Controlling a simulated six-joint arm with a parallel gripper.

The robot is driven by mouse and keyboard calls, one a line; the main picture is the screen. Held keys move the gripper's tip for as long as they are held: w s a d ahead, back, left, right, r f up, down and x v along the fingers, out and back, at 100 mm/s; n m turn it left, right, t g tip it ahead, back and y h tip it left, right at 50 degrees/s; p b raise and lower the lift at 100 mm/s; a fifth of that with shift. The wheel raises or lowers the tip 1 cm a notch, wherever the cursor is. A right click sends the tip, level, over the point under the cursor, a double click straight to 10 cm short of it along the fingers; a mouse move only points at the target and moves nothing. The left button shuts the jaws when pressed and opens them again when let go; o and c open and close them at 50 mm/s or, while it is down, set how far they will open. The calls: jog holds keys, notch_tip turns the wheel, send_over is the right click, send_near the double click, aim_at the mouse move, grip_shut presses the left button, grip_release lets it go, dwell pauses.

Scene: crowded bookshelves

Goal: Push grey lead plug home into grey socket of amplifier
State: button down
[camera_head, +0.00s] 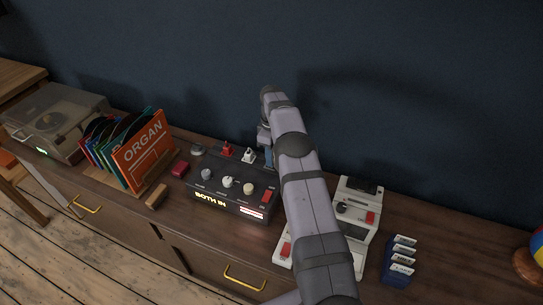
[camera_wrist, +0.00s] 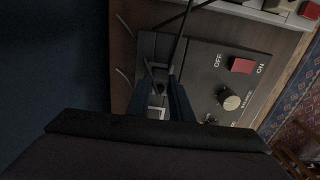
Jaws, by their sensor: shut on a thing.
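The amplifier (camera_head: 222,203) is a dark box with knobs and a red switch on the cabinet top. Its panel (camera_wrist: 205,62) also shows in the wrist view. My gripper (camera_head: 267,158) is at its back right edge. In the wrist view its two dark blue fingers (camera_wrist: 161,92) are closed in on a small dark piece between them, which I take to be the grey lead plug. The plug is mostly hidden by the fingers and shadow. The grey socket is hidden in both views, so I cannot tell how deep the plug sits. A dark lead (camera_wrist: 181,30) runs up from the fingers.
A red connector (camera_head: 227,149) and a white connector (camera_head: 248,156) stand along the amplifier's back edge, left of my gripper. A white device (camera_head: 357,212) stands to the right, partly behind my arm. Records (camera_head: 143,150) and a turntable (camera_head: 58,120) are at left. The dark wall is close behind.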

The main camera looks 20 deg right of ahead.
jog(key=shift+f+b, duration=0.55)
jog(key=shift+f, duration=0.4)
jog(key=c, duration=1.5)
grip_release()
jog(key=shift+s+f, duration=0.1)
jog(key=shift+r+b, duration=0.85)
jog(key=shift+r, duration=3)
